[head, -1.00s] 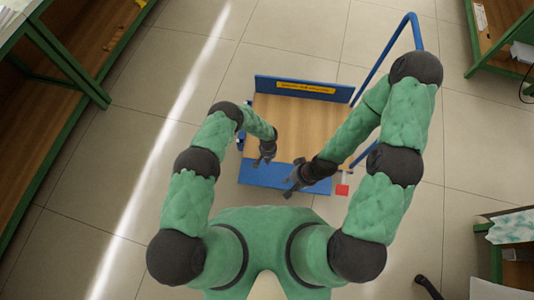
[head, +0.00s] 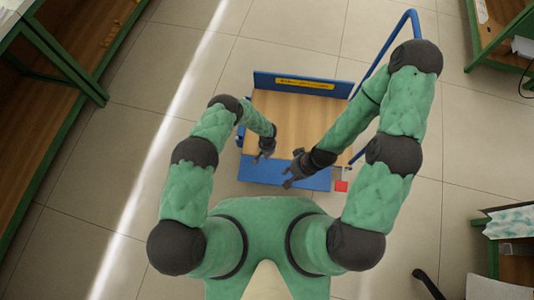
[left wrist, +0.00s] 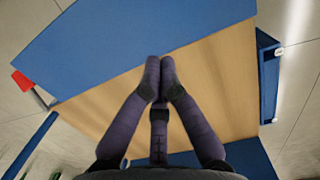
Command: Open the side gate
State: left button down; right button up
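A cart with a wooden deck (head: 290,120) and blue panels stands in front of me. Its near side has a wide blue panel (head: 270,178), which also shows large at the top of the left wrist view (left wrist: 140,40). I cannot tell how far this panel tilts. A red tab (head: 341,186) with a small grey piece sits at its right end; it also shows in the left wrist view (left wrist: 21,83). My left gripper (head: 264,155) is over the deck by the panel's inner edge, fingers together and empty (left wrist: 160,68). My right gripper (head: 287,176) is over the panel, fingers apart.
The cart's far panel (head: 275,80) stands up with a yellow label (head: 304,84). A blue handle rail (head: 417,28) rises at the right. Shelving (head: 60,110) stands at the left and more furniture at the right edges. Tiled floor around the cart is clear.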

dwell(0.4)
jog(key=shift+c, duration=0.7)
pick_arm(q)
notch_tip(320, 180, up, 12)
jog(key=w, duration=0.1)
jog(key=shift+w, duration=0.15)
pick_arm(e)
grip_shut()
